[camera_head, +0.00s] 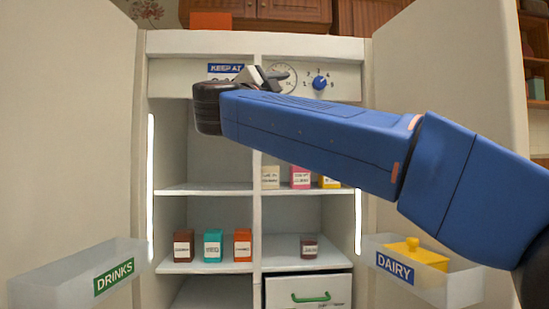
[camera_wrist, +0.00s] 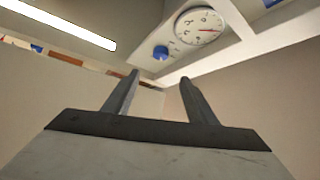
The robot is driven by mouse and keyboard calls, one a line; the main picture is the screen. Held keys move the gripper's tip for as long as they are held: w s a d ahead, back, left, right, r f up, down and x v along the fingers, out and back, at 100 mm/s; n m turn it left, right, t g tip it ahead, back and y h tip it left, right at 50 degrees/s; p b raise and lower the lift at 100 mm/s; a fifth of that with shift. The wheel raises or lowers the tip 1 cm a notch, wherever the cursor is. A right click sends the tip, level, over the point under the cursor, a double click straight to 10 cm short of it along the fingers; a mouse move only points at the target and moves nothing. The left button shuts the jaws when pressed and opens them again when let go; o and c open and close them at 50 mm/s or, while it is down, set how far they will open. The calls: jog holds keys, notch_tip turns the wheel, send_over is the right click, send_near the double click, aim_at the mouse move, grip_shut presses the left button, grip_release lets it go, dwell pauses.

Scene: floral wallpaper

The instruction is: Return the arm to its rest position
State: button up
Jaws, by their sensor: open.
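My blue arm (camera_head: 320,135) reaches in from the right across the front of an open white fridge (camera_head: 155,45). My gripper (camera_head: 262,77) is at the arm's left end, in front of the fridge's top panel and partly hidden by the wrist. In the wrist view, the two dark fingers of my gripper (camera_wrist: 159,85) stand apart with nothing between them. Beyond them show the dial (camera_wrist: 201,27) and the blue knob (camera_wrist: 160,52). The gripper holds nothing.
Both doors stand open, with a DRINKS bin (camera_head: 75,275) at left and a DAIRY bin (camera_head: 455,285) at right holding a yellow dish (camera_head: 415,255). Small labelled boxes, including a teal one (camera_head: 213,246), stand on shelves. A drawer (camera_head: 335,290) has a green handle.

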jog(key=s+d+f+n+g+y, duration=0.1)
jog(key=s+d+f+n+y, duration=0.1)
jog(key=f+n+y, duration=0.8)
jog(key=s+d+f+n+y, duration=0.1)
jog(key=s+f+n+y, duration=0.3)
jog(key=f, duration=1)
jog(key=d+f+n+g+y, duration=0.1)
jog(key=d+f+n+y, duration=0.1)
jog(key=f+n+y, duration=0.65)
jog(key=s+d+f+g+h, duration=0.2)
jog(key=s+f, duration=0.6)
jog(key=f, duration=0.4)
jog(key=s+d+f+g+h, duration=0.3)
jog(key=s+d+f, duration=0.4)
jog(key=f, duration=0.5)
jog(key=s+d+f+g+h, duration=0.3)
jog(key=s+d+f+g, duration=0.2)
jog(key=s+f, duration=0.4)
notch_tip(320, 180, down, 3)
jog(key=shift+s+f+m, duration=0.2)
jog(key=shift+s+m, duration=0.15)
dwell(0.9)
